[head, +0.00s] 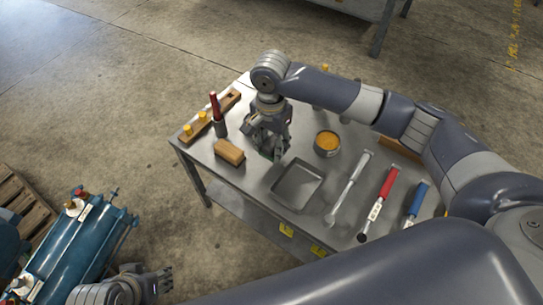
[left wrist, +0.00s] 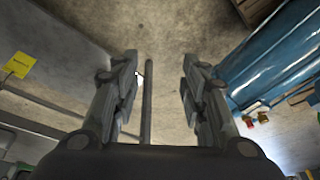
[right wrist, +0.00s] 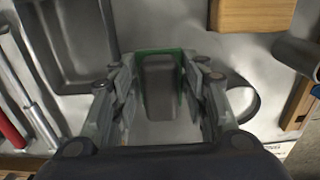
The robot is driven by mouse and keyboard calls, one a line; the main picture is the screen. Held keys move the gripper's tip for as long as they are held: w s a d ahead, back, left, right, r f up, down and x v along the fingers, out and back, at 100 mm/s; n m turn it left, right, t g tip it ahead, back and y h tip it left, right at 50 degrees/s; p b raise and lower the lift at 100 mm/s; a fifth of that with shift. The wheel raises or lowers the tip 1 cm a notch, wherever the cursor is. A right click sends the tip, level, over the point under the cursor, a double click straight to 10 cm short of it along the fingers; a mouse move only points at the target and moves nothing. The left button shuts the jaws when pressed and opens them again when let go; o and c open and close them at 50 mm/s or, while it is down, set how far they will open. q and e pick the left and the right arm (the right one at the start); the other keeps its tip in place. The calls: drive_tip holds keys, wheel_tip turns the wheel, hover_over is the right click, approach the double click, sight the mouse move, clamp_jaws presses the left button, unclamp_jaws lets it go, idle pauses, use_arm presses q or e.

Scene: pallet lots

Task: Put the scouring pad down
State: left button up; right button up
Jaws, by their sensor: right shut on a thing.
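My right gripper (head: 272,150) is over the metal table, between the brown block and the grey tray. It is shut on the scouring pad (right wrist: 160,85), which shows in the right wrist view as a grey piece with a green edge between the fingers. I cannot tell whether the pad touches the table top. My left gripper (head: 158,281) is low at the bottom left, away from the table. In the left wrist view (left wrist: 160,75) its fingers are apart with nothing between them.
On the table (head: 262,185) are a grey tray (head: 299,184), a brown block (head: 229,152), a bowl of orange stuff (head: 327,142), a red-handled tool in a dark cup (head: 220,127), a wooden piece with yellow knobs (head: 195,130) and several long-handled tools (head: 380,197). Blue equipment (head: 80,245) stands lower left.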

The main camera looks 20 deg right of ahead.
drive_tip(key=shift+f, duration=0.45)
wheel_tip(320, 180, down, 3)
drive_tip(key=shift+b, duration=0.65)
drive_tip(key=shift+f, duration=0.15)
use_arm(q)
drive_tip(key=w+d+r+t+h, duration=0.1)
drive_tip(key=w+d+t, duration=0.1)
drive_tip(key=w, duration=0.4)
drive_tip(key=shift+w+r+t, duration=0.2)
drive_tip(key=shift+r+t, duration=0.15)
drive_tip(key=shift+t, duration=0.35)
drive_tip(key=shift+s+a+f, duration=0.15)
drive_tip(key=shift+s, duration=0.2)
drive_tip(key=shift+s+g, duration=0.1)
drive_tip(key=shift+g, duration=0.2)
drive_tip(key=shift+s+f, duration=0.1)
use_arm(e)
drive_tip(key=o, duration=0.7)
drive_tip(key=shift+f, duration=0.1)
